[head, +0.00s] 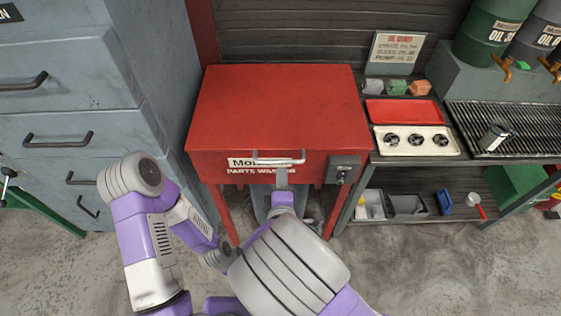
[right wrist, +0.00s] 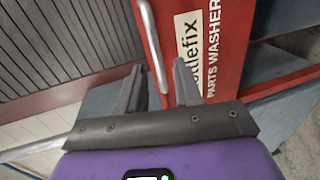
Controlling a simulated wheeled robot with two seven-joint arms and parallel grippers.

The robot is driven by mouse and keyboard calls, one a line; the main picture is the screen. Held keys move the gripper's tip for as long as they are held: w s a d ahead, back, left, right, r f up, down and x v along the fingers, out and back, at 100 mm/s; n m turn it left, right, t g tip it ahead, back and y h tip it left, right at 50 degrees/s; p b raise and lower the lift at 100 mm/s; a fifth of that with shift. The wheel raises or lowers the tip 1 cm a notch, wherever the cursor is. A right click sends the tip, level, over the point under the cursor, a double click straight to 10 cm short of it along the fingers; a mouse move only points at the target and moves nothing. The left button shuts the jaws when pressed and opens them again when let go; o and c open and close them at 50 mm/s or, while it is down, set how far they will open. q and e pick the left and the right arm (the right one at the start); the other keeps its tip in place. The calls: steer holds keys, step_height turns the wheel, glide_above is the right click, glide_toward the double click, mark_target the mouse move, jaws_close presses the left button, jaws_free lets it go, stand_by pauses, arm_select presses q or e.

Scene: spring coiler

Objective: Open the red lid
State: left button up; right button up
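The red lid (head: 278,105) lies flat and closed on top of the red parts washer. A pale bar handle (head: 279,161) is on its front edge; it also shows in the right wrist view (right wrist: 152,40). My right gripper (head: 283,182) is just in front of the handle, partly hidden by my own arm. In the right wrist view its two fingers (right wrist: 158,66) are apart, and the handle bar appears between their tips. I cannot tell whether either finger touches it. My left arm is at the lower left of the head view; its fingers do not show.
A control box (head: 343,169) is at the washer's front right. Grey drawer cabinets (head: 65,70) stand close on the left. On the right, a bench holds a red tray (head: 403,110), a pale tray with round parts (head: 440,150) and a grating (head: 525,118). Space above the lid looks clear.

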mark_target(281, 160)
steer(key=x, duration=0.2)
steer(key=b+x, duration=0.1)
steer(key=x, duration=0.2)
steer(key=b+x, duration=0.1)
steer(key=x, duration=0.1)
steer(key=shift+w+a+r, duration=0.1)
steer(key=shift+w+r, duration=0.15)
steer(key=shift+w, duration=0.05)
jaws_close()
